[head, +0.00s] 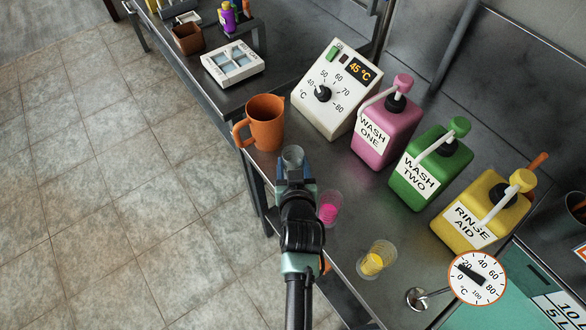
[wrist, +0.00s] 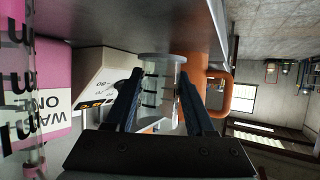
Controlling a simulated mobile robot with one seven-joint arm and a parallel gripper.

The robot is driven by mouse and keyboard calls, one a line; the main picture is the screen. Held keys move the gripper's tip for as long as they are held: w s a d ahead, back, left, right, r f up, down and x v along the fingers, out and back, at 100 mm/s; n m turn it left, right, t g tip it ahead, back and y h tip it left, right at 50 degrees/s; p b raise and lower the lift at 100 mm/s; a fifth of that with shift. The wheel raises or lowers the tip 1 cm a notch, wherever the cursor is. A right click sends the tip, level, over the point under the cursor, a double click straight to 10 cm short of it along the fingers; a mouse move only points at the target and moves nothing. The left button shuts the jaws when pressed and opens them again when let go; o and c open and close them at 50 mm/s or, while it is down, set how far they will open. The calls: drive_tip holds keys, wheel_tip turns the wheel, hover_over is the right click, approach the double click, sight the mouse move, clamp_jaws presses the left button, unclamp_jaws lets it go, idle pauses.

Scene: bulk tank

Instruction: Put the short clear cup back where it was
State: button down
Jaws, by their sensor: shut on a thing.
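My gripper (head: 293,174) is shut on the short clear cup (head: 293,154), at the front edge of the steel bench. In the wrist view the cup (wrist: 160,88) sits between my two fingers (wrist: 160,108); it is see-through, with dark marks on its side and looks empty. In the head view its lower part is hidden by my gripper. I cannot tell whether it touches the bench. The orange jug (head: 265,124) stands just behind and left of it. A clear cup with pink liquid (head: 329,209) stands close on the right.
A clear cup with yellow liquid (head: 373,262) stands nearer the front. Behind are a white dial box (head: 337,88) reading 45 °C and pink (head: 387,130), green (head: 430,170) and yellow (head: 483,212) pump bottles. A round thermometer (head: 477,278) is at right. Bench is clear between box and cups.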

drive_tip(key=shift+f, duration=1.15)
drive_tip(key=shift+f, duration=0.15)
drive_tip(key=c, duration=0.5)
unclamp_jaws()
